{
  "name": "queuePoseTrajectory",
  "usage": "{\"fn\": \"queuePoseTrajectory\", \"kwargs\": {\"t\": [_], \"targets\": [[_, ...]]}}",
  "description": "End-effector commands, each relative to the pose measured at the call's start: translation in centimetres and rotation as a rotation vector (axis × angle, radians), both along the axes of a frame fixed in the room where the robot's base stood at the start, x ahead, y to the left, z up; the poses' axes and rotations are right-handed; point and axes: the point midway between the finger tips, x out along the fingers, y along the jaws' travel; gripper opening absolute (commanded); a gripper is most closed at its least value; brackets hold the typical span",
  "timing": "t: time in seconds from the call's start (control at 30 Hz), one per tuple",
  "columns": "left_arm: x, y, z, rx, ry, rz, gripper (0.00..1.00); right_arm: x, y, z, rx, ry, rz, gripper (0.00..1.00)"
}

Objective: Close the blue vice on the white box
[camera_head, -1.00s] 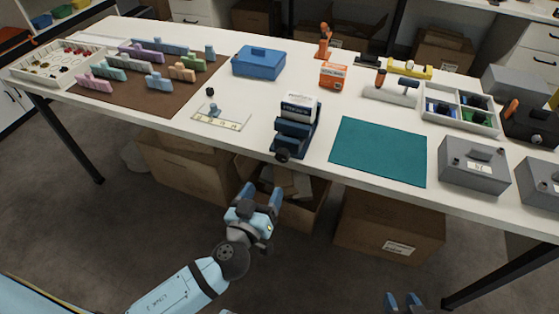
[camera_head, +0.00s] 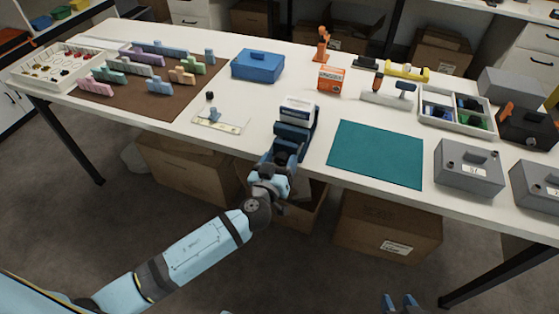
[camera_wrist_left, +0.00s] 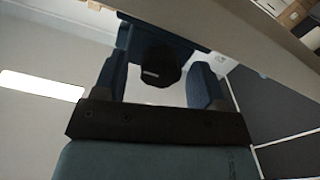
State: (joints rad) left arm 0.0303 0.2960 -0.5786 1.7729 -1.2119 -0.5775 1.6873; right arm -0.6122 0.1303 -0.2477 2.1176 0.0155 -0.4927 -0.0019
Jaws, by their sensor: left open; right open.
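The blue vice (camera_head: 291,132) stands at the table's front edge. The white box (camera_head: 298,108) sits upright in it, between its jaws; I cannot tell whether the jaws touch it. My left gripper (camera_head: 282,160) is open at the front of the vice. In the left wrist view the vice's dark round knob (camera_wrist_left: 161,66) lies between the two fingers of my left gripper (camera_wrist_left: 165,80), with gaps at its sides. In the head view the gripper hides the knob. My right gripper (camera_head: 400,303) is open and empty at the bottom edge, well below the table.
A teal mat (camera_head: 376,153) lies right of the vice, with grey boxes (camera_head: 469,167) beyond it. A small white plate (camera_head: 221,119) with a T-shaped piece lies to the left. Cartons (camera_head: 388,222) stand under the table.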

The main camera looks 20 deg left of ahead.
Motion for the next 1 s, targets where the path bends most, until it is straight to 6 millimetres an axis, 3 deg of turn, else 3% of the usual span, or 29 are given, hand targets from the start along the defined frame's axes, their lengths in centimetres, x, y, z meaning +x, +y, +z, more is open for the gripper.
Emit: {"fn": "queuePoseTrajectory", "kwargs": {"t": [0.03, 0.2, 0.23, 0.67, 1.0], "targets": [[-0.01, 0.01, 0.0, 0.0, 0.0, 0.0, 0.58, 0.02, -0.01, 0.0, 0.0, 0.0, 0.0, 0.43], [-0.02, 0.01, 0.01, 0.0, 0.0, 0.0, 0.19, 0.04, 0.0, 0.07, 0.0, -0.001, 0.0, 0.43], [-0.02, 0.01, 0.01, 0.0, 0.0, 0.0, 0.15, 0.05, 0.0, 0.09, 0.001, -0.002, 0.0, 0.43], [-0.05, 0.02, -0.09, 0.081, -0.004, 0.001, 0.15, 0.14, 0.0, -0.08, -0.001, -0.009, 0.0, 0.43], [-0.04, -0.09, -0.09, 0.352, -0.014, 0.001, 0.15, 0.21, 0.1, -0.68, -0.005, -0.017, 0.004, 0.43]]}}
